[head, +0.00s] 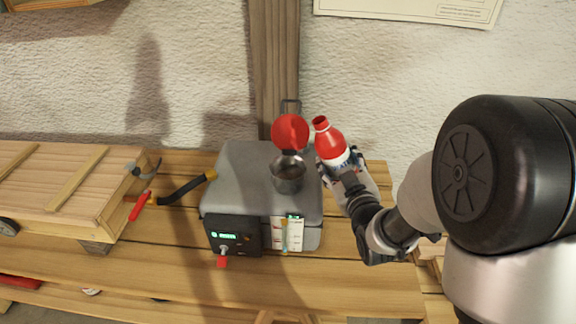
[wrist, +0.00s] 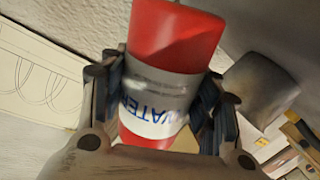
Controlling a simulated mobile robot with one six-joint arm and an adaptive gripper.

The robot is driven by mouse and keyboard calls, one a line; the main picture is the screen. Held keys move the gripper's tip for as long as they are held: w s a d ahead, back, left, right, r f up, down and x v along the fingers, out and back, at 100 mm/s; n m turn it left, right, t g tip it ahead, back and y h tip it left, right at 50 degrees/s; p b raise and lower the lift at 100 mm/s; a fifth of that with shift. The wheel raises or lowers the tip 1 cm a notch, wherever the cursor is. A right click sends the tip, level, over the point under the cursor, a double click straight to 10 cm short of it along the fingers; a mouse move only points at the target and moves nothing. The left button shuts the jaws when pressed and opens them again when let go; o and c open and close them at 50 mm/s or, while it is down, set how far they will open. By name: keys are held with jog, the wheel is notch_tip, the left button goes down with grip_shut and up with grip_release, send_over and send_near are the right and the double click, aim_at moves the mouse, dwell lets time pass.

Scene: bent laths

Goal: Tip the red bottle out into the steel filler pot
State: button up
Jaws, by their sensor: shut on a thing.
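The red bottle (head: 329,143) with a white label is held in my gripper (head: 340,163), right of and a little higher in the picture than the pot. It leans to the left, with its open neck up. In the wrist view the bottle (wrist: 175,40) sits between both fingers, which press on its label. The steel filler pot (head: 287,179) stands on top of a grey box, its dark opening facing up. A red disc (head: 290,131) stands up behind the pot's rim. The bottle's neck is apart from the pot. Whether anything is inside the bottle cannot be seen.
The grey box (head: 245,165) stands on a plank bench (head: 330,270), with a lit green display and a red-tipped tap in front. A black hose (head: 185,190) leaves its left side. A wooden case (head: 65,190) stands at left. A post and wall rise behind.

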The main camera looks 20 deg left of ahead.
aim_at(345, 152)
jog(key=shift+n+h, duration=0.4)
jog(key=shift+n, duration=0.7)
jog(key=n, duration=0.1)
jog(key=d+n+h, duration=0.1)
jog(key=shift+w+d+f+n+g, duration=0.2)
jog(key=shift+d+f+n+g, duration=0.1)
jog(key=shift+f, duration=0.05)
jog(key=shift+w+d+f+n+h, duration=0.1)
jog(key=shift+d+f+n+h, duration=0.4)
jog(key=shift+n, duration=0.7)
jog(key=shift+p, duration=0.35)
jog(key=r+p, duration=0.1)
jog(key=p, duration=0.1)
jog(key=a+r+n+p, duration=0.1)
jog(key=r+p, duration=0.1)
jog(key=shift+s+r+n+h, duration=0.15)
jog(key=shift+s+n+h, duration=0.05)
jog(key=shift+n+h, duration=0.1)
jog(key=shift+f+n+b, duration=0.4)
jog(key=shift+n+b, duration=0.05)
jog(key=shift+n, duration=0.05)
jog(key=shift+r+n+h+p, duration=0.35)
jog(key=shift+r+n+h, duration=0.05)
jog(key=shift+r, duration=0.15)
jog(key=shift+a+r+n+h+p, duration=0.2)
jog(key=shift+r+n+p, duration=0.15)
jog(key=shift+r+p, duration=0.2)
jog(key=shift+a+r+n+h+p, duration=0.1)
jog(key=shift+a+r+n+p, duration=0.05)
jog(key=shift+r+n+p, duration=0.3)
